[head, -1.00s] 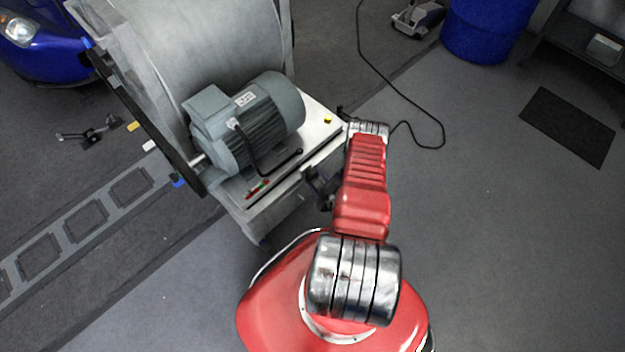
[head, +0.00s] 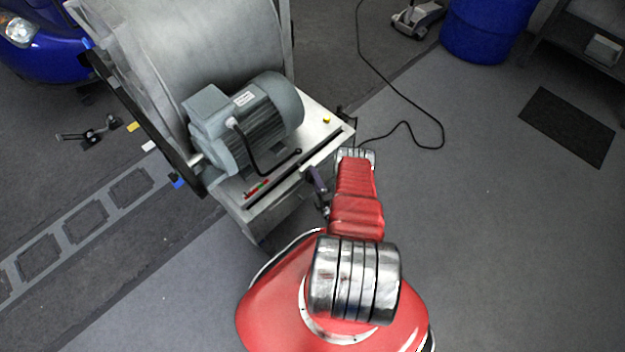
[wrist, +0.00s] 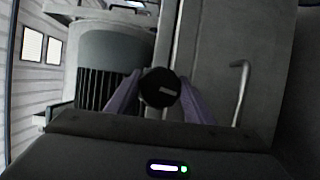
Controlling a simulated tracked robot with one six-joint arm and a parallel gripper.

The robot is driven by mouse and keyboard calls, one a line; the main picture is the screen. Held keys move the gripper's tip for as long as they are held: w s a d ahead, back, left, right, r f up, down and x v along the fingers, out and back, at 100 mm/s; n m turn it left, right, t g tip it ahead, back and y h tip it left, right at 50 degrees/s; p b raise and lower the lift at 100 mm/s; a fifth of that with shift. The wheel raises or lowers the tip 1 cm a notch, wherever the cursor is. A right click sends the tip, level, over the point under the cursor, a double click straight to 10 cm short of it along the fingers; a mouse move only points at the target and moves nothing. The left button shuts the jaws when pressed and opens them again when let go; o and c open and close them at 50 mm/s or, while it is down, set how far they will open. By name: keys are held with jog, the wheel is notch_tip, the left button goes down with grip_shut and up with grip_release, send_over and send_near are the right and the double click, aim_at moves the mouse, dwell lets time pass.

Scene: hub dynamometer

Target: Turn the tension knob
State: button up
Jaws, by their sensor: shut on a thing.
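The tension knob (wrist: 160,88) is a round black knob with a short pale mark that lies nearly level in the wrist view. My gripper (wrist: 160,80) has its two purple fingers on either side of the knob and is shut on it. In the head view my gripper (head: 316,180) is at the front right side of the dynamometer's metal cabinet (head: 275,212). The knob cannot be made out there.
A grey motor (head: 255,120) sits on the cabinet beside a large roller drum (head: 200,40). A black cable (head: 400,125) lies on the floor; the right floor is mostly clear.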

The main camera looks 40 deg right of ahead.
jog(key=shift+s+a+f+n, duration=0.1)
jog(key=shift+a+f+n, duration=0.1)
jog(key=shift+f+n, duration=0.1)
jog(key=o, duration=1)
jog(key=shift+r, duration=0.15)
jog(key=shift+o, duration=0.2)
jog(key=shift+d, duration=0.15)
jog(key=shift+r, duration=0.15)
